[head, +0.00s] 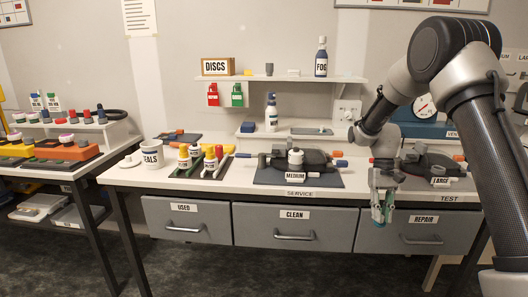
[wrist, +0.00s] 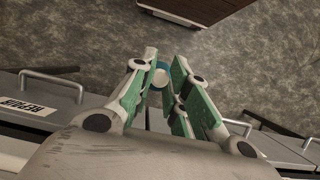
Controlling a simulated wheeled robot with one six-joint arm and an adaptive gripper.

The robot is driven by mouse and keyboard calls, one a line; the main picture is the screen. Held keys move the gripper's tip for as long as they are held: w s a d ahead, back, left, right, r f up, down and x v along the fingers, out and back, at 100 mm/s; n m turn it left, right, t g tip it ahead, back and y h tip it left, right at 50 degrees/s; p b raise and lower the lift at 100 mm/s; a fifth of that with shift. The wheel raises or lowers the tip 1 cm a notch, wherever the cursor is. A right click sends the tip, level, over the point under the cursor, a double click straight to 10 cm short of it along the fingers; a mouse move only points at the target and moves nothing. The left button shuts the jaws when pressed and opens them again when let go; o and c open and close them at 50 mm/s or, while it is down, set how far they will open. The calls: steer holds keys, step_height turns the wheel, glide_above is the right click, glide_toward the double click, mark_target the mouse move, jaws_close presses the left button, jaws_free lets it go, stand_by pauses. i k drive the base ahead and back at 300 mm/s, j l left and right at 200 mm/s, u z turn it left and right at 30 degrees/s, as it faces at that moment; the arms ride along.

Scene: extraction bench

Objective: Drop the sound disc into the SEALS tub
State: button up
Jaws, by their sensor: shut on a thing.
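My gripper (head: 382,212) hangs pointing down at the front edge of the bench, in front of the REPAIR drawer. In the wrist view my gripper (wrist: 165,68) is closed on a small round disc (wrist: 160,77) with a blue rim and a pale middle. The fingers hide part of the disc, and its condition cannot be told. The SEALS tub (head: 152,152), a white round tub, stands upright near the left end of the bench, far to the left of my gripper. Its inside is not visible.
A shelf (head: 285,78) hangs behind. Drawers (head: 287,223) sit below the bench front; the floor before it is clear.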

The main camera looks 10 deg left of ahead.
mark_target(160, 166)
steer(key=j, duration=2.25)
steer(key=k, duration=0.05)
